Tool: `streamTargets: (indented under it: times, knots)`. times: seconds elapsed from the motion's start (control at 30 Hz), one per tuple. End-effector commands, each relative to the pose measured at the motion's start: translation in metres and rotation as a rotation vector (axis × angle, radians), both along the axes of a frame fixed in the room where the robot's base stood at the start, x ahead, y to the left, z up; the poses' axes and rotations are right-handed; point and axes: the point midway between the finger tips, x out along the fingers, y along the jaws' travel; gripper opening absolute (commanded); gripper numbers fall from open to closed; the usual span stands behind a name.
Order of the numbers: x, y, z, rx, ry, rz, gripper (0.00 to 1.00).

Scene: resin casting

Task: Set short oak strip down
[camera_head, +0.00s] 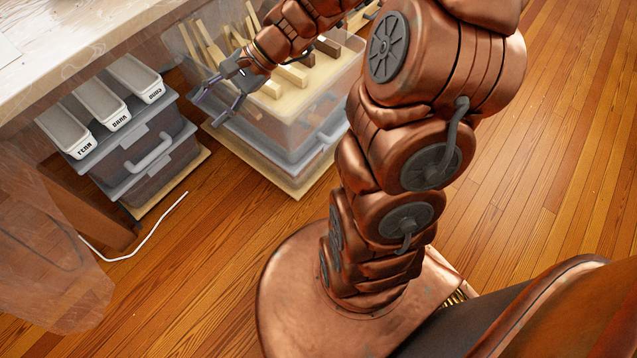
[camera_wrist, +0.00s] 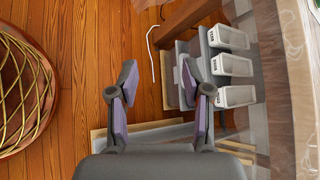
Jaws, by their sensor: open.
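My gripper (camera_head: 210,107) is open, with its fingers just off the near left side of a clear bin. In the wrist view my gripper (camera_wrist: 157,76) has its two purple-padded fingers spread apart, with nothing between them. Several wood strips of different lengths, pale and dark, stand or lie in the clear bin (camera_head: 255,128). They include a pale strip (camera_head: 291,75) and a dark strip (camera_head: 327,46). I cannot tell which one is the short oak strip. My forearm hides part of the bin's contents.
Grey lidded boxes (camera_head: 150,150) stand left of the bin, with three labelled white trays (camera_head: 102,101) on top. A worktable (camera_head: 60,50) overhangs them. A white cord (camera_head: 150,232) lies on the wood floor.

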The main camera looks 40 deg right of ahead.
Motion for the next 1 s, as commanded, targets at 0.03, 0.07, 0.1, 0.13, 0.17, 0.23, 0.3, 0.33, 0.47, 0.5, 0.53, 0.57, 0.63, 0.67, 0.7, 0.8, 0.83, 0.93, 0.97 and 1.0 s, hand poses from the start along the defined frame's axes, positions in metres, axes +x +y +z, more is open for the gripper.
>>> streamTargets:
  times: [0.03,0.07,0.1,0.13,0.17,0.23,0.3,0.33,0.47,0.5,0.53,0.57,0.63,0.67,0.7,0.8,0.83,0.93,0.97,1.0]
  knots:
    - [-0.020,0.014,0.004,-0.047,-0.019,0.091,0.49]
    - [-0.032,0.020,0.003,-0.074,-0.026,0.144,0.49]
    - [-0.048,0.027,0.004,-0.113,-0.037,0.215,0.49]
    - [-0.061,0.030,0.004,-0.143,-0.045,0.266,0.49]
    - [-0.073,0.033,0.003,-0.172,-0.051,0.317,0.49]
    - [-0.102,0.038,0.002,-0.236,-0.064,0.436,0.49]
    - [-0.131,0.038,0.000,-0.303,-0.071,0.554,0.49]
    - [-0.143,0.036,0.000,-0.332,-0.075,0.601,0.49]
    - [-0.188,0.021,-0.002,-0.464,-0.088,0.797,0.49]
    - [-0.201,0.014,-0.002,-0.503,-0.089,0.855,0.49]
    - [-0.211,0.009,-0.002,-0.531,-0.087,0.896,0.49]
    - [-0.219,0.003,-0.002,-0.561,-0.087,0.936,0.49]
    - [-0.236,-0.011,-0.001,-0.624,-0.084,1.016,0.49]
    - [-0.243,-0.017,0.000,-0.647,-0.081,1.047,0.49]
    - [-0.250,-0.025,0.000,-0.676,-0.079,1.082,0.49]
    - [-0.262,-0.038,0.003,-0.732,-0.072,1.145,0.49]
    - [-0.265,-0.040,0.004,-0.744,-0.070,1.160,0.49]
    - [-0.270,-0.046,0.005,-0.765,-0.064,1.186,0.49]
    - [-0.270,-0.047,0.005,-0.769,-0.064,1.190,0.49]
    - [-0.271,-0.048,0.005,-0.772,-0.063,1.192,0.49]
